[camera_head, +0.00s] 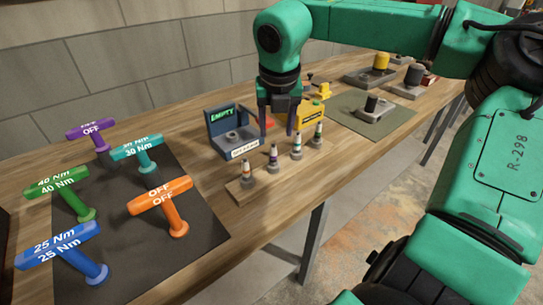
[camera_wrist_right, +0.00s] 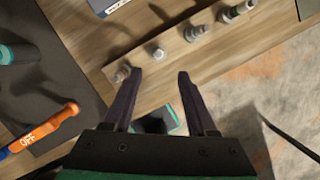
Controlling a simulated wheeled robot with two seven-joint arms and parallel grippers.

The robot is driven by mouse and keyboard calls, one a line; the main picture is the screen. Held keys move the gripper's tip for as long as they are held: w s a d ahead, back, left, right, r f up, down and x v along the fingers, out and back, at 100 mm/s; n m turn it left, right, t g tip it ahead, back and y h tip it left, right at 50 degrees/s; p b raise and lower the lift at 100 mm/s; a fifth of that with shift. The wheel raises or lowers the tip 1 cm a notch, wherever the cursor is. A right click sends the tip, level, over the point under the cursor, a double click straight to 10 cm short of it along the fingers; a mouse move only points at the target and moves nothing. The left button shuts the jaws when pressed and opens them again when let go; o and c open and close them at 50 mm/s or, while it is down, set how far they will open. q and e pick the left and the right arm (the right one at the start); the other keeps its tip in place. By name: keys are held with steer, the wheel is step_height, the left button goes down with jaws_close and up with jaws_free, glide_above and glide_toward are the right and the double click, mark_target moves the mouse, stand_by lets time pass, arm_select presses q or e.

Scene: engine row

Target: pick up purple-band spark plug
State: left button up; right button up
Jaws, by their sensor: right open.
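The purple-band spark plug (camera_head: 273,158) stands upright in a wooden strip (camera_head: 258,189), second from the left in a row of spark plugs. In the right wrist view the second plug of the row (camera_wrist_right: 158,53) shows from above, just beyond the fingertips; its band colour is not clear there. My right gripper (camera_head: 276,130) is open and empty, pointing down over the row. In the right wrist view its two fingers (camera_wrist_right: 160,75) are spread apart. My left gripper is not in view.
A red-banded plug (camera_head: 245,167) stands to the left, two more to the right. Behind are a grey "EMPTY" box (camera_head: 222,133) and a yellow box (camera_head: 311,114). Coloured T-handles, including an orange one (camera_head: 160,198), stand on a dark mat (camera_head: 128,255) at left.

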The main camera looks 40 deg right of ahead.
mark_target(274, 146)
steer(key=p+x, duration=0.2)
steer(key=x, duration=0.7)
steer(key=shift+w+f+p, duration=0.1)
steer(key=shift+w+p, duration=0.15)
steer(key=shift+p, duration=0.1)
steer(key=shift+w+d+f, duration=0.15)
steer(key=shift+w+f, duration=0.05)
steer(key=shift+f, duration=0.2)
steer(key=shift+r, duration=0.1)
jaws_close()
